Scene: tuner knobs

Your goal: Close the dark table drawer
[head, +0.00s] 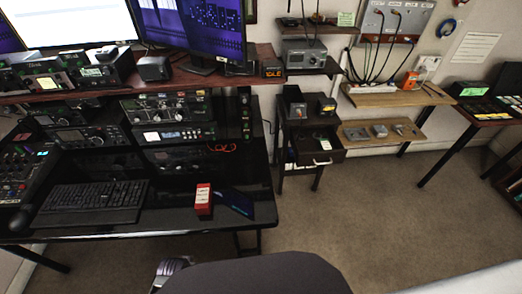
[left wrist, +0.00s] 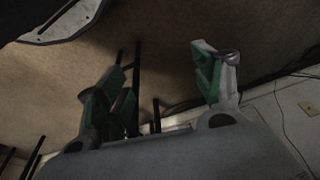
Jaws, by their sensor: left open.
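The dark table drawer (head: 320,153) is pulled out from a small dark side table (head: 309,125) right of the desk in the head view. Its pale handle is on the front panel, and a few small items lie inside it. My left gripper (left wrist: 162,85) is open in the left wrist view, its green-padded fingers apart with nothing held between them. Carpet and dark legs show beyond it. A small grey piece at the bottom of the head view may be part of it, far from the drawer. My right gripper is not in view.
A black desk (head: 165,220) with radios, a keyboard (head: 92,200) and a red box (head: 203,199) fills the left. Wooden shelves (head: 385,131) stand right of the drawer. The carpet (head: 350,210) in front of the drawer is clear.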

